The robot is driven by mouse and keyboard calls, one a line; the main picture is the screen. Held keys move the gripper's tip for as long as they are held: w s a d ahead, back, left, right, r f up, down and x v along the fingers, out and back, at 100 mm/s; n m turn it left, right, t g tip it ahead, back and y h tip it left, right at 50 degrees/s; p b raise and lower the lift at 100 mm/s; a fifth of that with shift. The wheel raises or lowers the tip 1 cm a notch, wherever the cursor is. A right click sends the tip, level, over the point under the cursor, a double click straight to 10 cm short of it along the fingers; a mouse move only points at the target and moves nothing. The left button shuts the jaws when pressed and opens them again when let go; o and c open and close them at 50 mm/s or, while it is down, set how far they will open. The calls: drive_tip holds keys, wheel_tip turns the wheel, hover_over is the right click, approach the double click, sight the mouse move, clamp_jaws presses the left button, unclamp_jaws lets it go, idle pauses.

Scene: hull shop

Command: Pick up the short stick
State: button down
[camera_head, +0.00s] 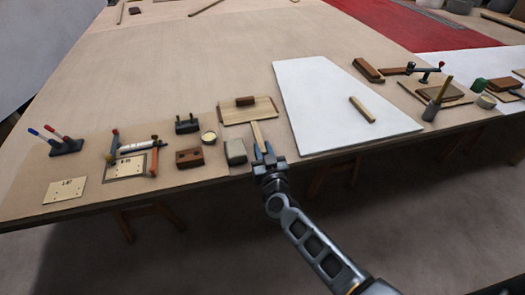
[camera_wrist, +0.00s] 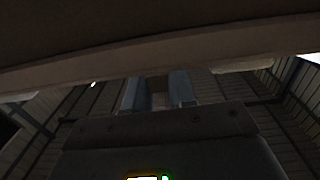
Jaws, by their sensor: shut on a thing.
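A short pale wooden stick (camera_head: 257,133) lies at the front edge of the workbench, its far end close to a flat wooden board (camera_head: 262,112). Whether the stick rests on the bench or is slightly raised, I cannot tell. A second short stick (camera_head: 362,109) lies on the white sheet (camera_head: 315,95) to the right.
A grey-green block (camera_head: 236,152) stands close left of my gripper. Further left are a brown block with holes (camera_head: 189,158), a small round tin (camera_head: 209,137) and clamps. The white sheet is mostly bare.

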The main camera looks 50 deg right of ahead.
wheel_tip(320, 180, up, 2)
drive_tip(key=shift+r+p, duration=0.1)
drive_tip(key=shift+p, duration=0.35)
drive_tip(key=s+d+r, duration=0.4)
drive_tip(key=d+r, duration=0.2)
drive_tip(key=d, duration=0.4)
drive_tip(key=shift+s+d+r, duration=0.25)
drive_tip(key=shift+d+r, duration=0.1)
